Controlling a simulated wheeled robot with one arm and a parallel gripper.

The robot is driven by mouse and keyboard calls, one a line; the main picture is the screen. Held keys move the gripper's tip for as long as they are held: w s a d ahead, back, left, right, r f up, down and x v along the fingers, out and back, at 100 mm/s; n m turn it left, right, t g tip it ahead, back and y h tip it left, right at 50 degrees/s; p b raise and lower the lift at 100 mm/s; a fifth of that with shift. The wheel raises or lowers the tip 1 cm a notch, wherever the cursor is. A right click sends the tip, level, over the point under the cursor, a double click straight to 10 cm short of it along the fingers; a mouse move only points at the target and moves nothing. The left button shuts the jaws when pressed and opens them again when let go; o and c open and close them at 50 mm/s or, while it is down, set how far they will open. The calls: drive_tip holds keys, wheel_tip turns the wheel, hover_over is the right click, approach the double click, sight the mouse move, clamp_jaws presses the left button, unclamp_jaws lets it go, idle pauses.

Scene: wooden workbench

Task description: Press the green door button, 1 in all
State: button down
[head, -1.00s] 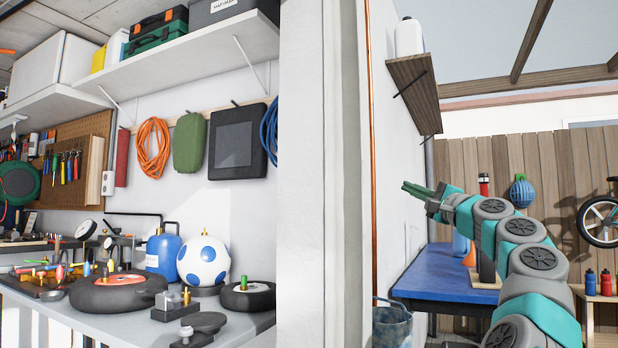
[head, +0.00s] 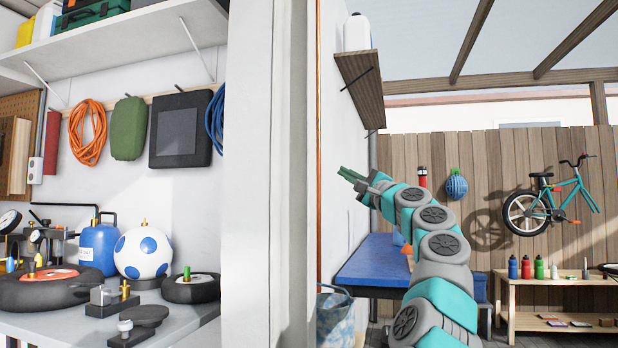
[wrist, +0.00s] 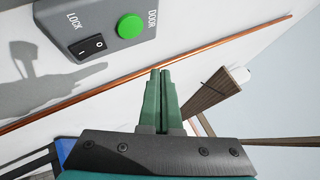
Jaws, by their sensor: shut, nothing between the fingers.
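The green door button (wrist: 131,27) is a round green cap on a grey control box (wrist: 105,22) fixed to the white wall, at the top of the wrist view. The word DOOR is beside it. A black rocker switch (wrist: 93,46) marked LOCK sits on the same box. My gripper (wrist: 161,72) has its two green fingers together and empty, below and right of the button in the wrist view and apart from it. In the head view my gripper (head: 346,175) points left toward the wall beside the doorway. The button is not visible in the head view.
A copper pipe (wrist: 60,111) runs along the wall between box and fingertips in the wrist view. A wooden shelf (head: 360,85) juts from the wall above my gripper. A blue-topped bench (head: 375,262) and a bucket (head: 334,318) stand below.

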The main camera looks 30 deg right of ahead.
drive_tip(key=w+a, duration=0.4)
drive_tip(key=shift+w, duration=0.3)
idle(1.9)
drive_tip(key=shift+w+a, duration=0.25)
drive_tip(key=shift+w, duration=0.05)
